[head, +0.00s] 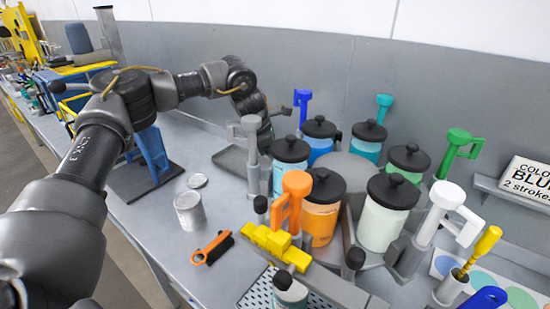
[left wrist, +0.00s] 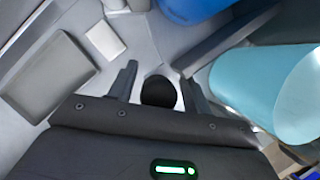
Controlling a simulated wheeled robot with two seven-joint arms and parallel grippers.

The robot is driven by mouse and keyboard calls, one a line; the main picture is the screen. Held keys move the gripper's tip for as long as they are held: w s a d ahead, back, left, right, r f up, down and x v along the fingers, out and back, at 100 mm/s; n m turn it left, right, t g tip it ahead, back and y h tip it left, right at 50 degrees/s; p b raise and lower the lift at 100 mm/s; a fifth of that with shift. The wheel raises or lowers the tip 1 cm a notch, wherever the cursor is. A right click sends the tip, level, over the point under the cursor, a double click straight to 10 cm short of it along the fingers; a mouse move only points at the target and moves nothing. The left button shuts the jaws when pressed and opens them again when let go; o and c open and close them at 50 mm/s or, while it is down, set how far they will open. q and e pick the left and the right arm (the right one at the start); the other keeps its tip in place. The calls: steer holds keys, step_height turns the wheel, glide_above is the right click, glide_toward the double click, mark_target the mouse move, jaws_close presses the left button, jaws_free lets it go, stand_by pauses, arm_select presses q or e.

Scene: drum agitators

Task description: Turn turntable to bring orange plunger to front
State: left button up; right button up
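The grey turntable (head: 352,172) carries a ring of black-lidded jars with coloured plungers around it. The orange plunger (head: 296,185) stands at the near left, beside the orange jar (head: 322,222). A white plunger (head: 445,200) is at the near right, green (head: 458,146) at right, teal (head: 384,106) and blue (head: 302,102) at the back, grey (head: 248,132) at left. My right gripper is not in view.
On the bench (head: 160,225) are a metal can (head: 189,212), an orange-handled brush (head: 212,247) and a yellow block-like object (head: 275,244). A blue stand (head: 150,152) is beside my arm. The wall is close behind.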

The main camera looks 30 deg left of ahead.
arm_select(q)
steer(key=shift+s+a+r, duration=0.1)
steer(key=shift+r, duration=0.05)
steer(key=b+v, duration=0.2)
steer(key=v, duration=0.8)
steer(key=shift+r, duration=0.25)
